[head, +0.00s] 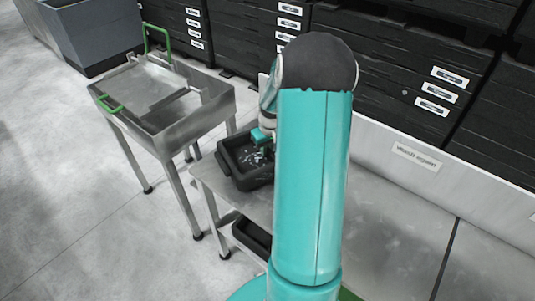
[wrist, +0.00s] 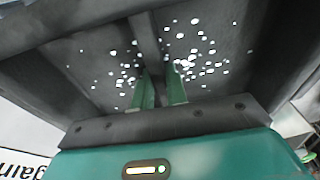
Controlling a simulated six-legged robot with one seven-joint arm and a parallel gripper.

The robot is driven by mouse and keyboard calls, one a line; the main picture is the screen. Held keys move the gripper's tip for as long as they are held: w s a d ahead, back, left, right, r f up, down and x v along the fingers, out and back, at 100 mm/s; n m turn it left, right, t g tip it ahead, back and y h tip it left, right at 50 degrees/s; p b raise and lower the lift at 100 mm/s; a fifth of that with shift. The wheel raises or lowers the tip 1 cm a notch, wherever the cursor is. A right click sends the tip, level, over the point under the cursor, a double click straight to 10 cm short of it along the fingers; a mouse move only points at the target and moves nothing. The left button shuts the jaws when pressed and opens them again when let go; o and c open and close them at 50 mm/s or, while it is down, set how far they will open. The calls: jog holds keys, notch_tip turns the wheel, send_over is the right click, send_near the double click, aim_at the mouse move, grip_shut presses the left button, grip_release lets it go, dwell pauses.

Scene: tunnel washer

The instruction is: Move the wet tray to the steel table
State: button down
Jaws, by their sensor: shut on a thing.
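The wet tray (head: 248,182) is a small black tray with white droplets on its floor, at the left end of the wash bench. In the wrist view the tray (wrist: 80,75) fills most of the picture, with a bar across its middle. My gripper (head: 263,150) reaches into the tray from above. In the wrist view its green fingers (wrist: 162,90) are closed on the middle bar. I cannot tell whether the tray touches the bench. The steel table (head: 190,120) stands to the left, with a raised rim. My arm hides the tray's right side.
The bench (head: 400,235) carries a "Wash again" label (head: 417,156) on its back panel. Another dark tray (head: 250,236) is below the bench. Black labelled crates (head: 400,75) are stacked behind. Floor is clear at left.

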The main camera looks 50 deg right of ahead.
aim_at(270, 151)
jog(key=shift+f, duration=1.2)
jog(key=shift+f, duration=0.15)
jog(key=c, duration=1.4)
grip_release()
jog(key=r, duration=0.3)
jog(key=s+r, duration=0.1)
jog(key=r, duration=0.7)
jog(key=shift+s+a, duration=0.25)
jog(key=shift+s, duration=0.05)
jog(key=shift+s+a+r, duration=0.1)
jog(key=shift+a+r, duration=0.05)
jog(key=shift+r, duration=0.55)
